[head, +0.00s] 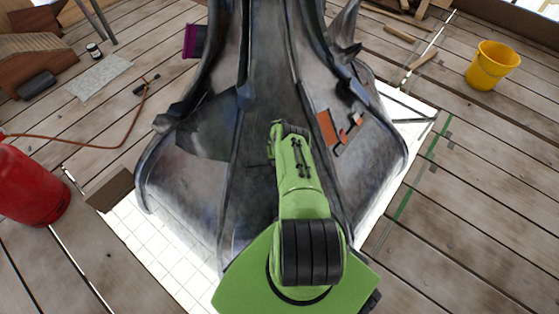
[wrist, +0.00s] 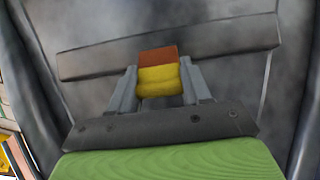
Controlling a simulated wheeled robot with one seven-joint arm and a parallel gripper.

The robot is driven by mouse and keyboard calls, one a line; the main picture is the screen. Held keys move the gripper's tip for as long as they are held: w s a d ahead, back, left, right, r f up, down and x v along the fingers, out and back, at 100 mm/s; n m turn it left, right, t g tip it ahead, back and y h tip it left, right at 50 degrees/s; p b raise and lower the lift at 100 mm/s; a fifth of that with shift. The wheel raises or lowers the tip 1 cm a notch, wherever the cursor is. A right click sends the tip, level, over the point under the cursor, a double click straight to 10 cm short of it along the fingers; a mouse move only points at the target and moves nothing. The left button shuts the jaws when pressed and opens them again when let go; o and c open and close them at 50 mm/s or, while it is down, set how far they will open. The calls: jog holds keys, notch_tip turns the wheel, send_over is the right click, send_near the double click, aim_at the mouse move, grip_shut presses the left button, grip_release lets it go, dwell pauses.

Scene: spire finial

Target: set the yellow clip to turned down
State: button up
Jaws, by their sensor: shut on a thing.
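The yellow clip (wrist: 159,82) shows in the wrist view between the two grey fingers of my gripper (wrist: 160,88). My gripper is shut on it. An orange-brown part (wrist: 158,55) meets the clip's upper edge and overlaps a dark grey bar (wrist: 225,38) that crosses the metal panel behind. I cannot tell from this view whether the clip is turned up or down. In the head view my green arm reaches to the front face of the dark metal spire (head: 262,85); the clip and fingertips are hidden there.
An orange patch with dark lines (head: 338,130) is on the spire's right face. A yellow bucket (head: 493,65) stands at the right, and a red cylinder (head: 28,185) with a hose at the left. Open plank floor (head: 480,220) lies to the right.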

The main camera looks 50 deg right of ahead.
jog(key=o, duration=1.1)
jog(key=shift+c, duration=0.2)
notch_tip(320, 180, up, 16)
jog(key=s+a+p, duration=0.1)
jog(key=p, duration=0.7)
jog(key=shift+s+f, duration=0.2)
jog(key=shift+f, duration=0.05)
jog(key=shift+a, duration=0.1)
